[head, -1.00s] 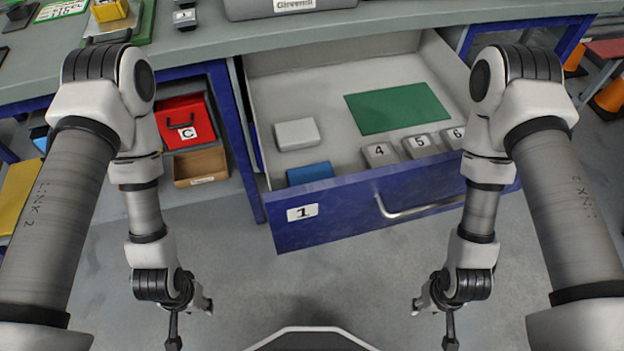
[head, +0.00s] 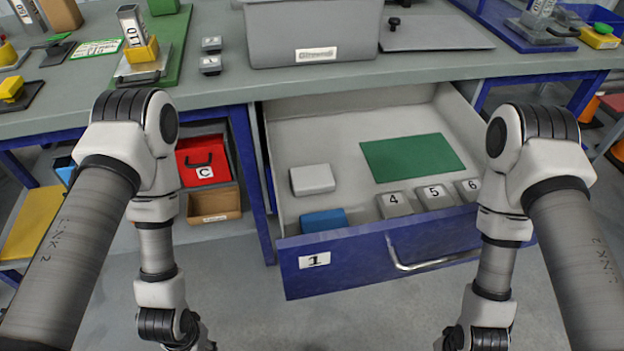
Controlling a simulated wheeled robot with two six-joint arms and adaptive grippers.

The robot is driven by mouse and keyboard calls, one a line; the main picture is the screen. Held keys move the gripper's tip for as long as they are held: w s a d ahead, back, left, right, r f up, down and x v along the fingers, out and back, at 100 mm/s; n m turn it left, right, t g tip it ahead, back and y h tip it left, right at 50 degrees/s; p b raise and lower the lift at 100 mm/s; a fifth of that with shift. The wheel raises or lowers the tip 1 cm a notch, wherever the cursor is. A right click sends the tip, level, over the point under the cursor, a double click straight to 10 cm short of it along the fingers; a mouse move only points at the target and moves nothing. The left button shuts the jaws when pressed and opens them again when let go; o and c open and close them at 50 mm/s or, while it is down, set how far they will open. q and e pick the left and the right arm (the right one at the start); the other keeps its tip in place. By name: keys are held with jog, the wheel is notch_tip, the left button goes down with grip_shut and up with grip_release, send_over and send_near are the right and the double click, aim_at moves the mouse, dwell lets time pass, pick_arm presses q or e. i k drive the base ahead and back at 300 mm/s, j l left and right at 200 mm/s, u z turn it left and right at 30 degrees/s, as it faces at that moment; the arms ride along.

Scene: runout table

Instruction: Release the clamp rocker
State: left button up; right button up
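A clamp-like fixture with a yellow block (head: 140,50) and an upright metal piece marked 1D (head: 131,26) stands on a green board (head: 170,38) at the back left of the table. A similar fixture with a metal upright (head: 541,14) stands at the far right, with a yellow and green piece (head: 601,37) beside it. I cannot tell which part is the clamp rocker. My two arms hang down on either side of the open drawer, well short of the tabletop. Both grippers are cut off by the lower edge of the head view.
The open blue drawer (head: 375,262) juts toward me, holding a green mat (head: 412,158), a grey box (head: 312,180), a blue box (head: 324,220) and numbered grey blocks (head: 394,204). A grey bin (head: 311,35) stands on the grey table (head: 420,68). A red box C (head: 201,160) sits below left.

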aim_at(52, 42)
jog(key=k+j, duration=0.2)
jog(key=j, duration=1.1)
jog(key=i+j, duration=0.1)
jog(key=j, duration=0.8)
jog(key=u, duration=0.05)
